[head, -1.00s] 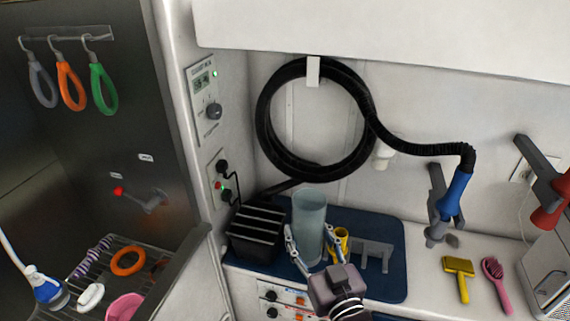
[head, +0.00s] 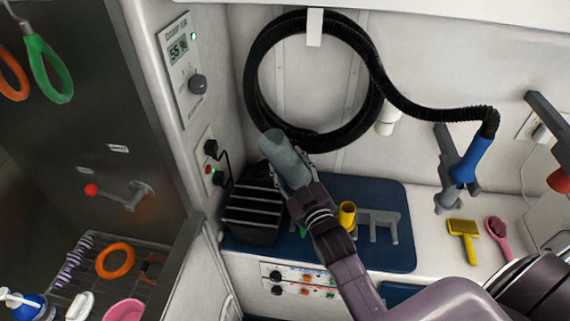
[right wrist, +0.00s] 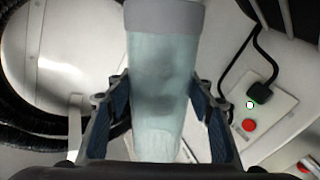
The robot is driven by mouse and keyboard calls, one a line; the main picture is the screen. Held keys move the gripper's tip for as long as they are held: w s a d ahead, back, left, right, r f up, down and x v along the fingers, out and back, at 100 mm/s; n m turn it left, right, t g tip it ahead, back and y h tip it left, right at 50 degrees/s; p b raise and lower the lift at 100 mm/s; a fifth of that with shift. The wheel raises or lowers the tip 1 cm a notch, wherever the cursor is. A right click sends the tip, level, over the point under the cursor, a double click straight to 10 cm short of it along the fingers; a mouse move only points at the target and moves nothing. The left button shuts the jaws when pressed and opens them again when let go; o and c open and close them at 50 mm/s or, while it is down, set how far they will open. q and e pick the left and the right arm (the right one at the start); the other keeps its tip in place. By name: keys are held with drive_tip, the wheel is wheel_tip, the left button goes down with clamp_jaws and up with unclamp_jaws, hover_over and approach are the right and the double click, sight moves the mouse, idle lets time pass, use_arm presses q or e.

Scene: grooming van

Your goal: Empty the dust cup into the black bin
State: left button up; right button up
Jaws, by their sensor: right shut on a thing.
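The dust cup (head: 278,150) is a translucent pale blue-green cylinder. My right gripper (head: 294,186) is shut around it and holds it up, tilted to the left in the head view. In the right wrist view the cup (right wrist: 162,90) sits between the two blue-padded fingers, its grey band at the top of the picture. A vague darker patch shows in it; I cannot tell what it is. A black slatted box (head: 250,215) stands just below and left of the cup; I cannot tell whether it is the black bin. My left gripper is out of view.
A blue mat (head: 350,190) carries a yellow cup (head: 347,214) and a grey rack (head: 385,226). A coiled black hose (head: 256,100) hangs behind. A wall panel with plugs (head: 208,165) is at the left. A yellow brush (head: 463,235) lies at the right.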

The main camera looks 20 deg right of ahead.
sight(287, 174)
drive_tip(key=f+n+b, duration=0.1)
drive_tip(key=n, duration=0.2)
drive_tip(key=f+n+b, duration=0.1)
drive_tip(key=n+b, duration=0.1)
drive_tip(key=n, duration=0.2)
drive_tip(key=f+n+b, duration=0.1)
drive_tip(key=n, duration=0.3)
drive_tip(key=shift+w+d+f+b, duration=0.1)
drive_tip(key=shift+w+f+b, duration=0.15)
drive_tip(key=shift+b, duration=0.15)
drive_tip(key=shift+n+p, duration=0.3)
drive_tip(key=shift+n, duration=0.7)
drive_tip(key=n, duration=0.2)
drive_tip(key=shift+w+f+n, duration=0.1)
drive_tip(key=shift+f+n, duration=0.5)
drive_tip(key=shift+n, duration=0.8)
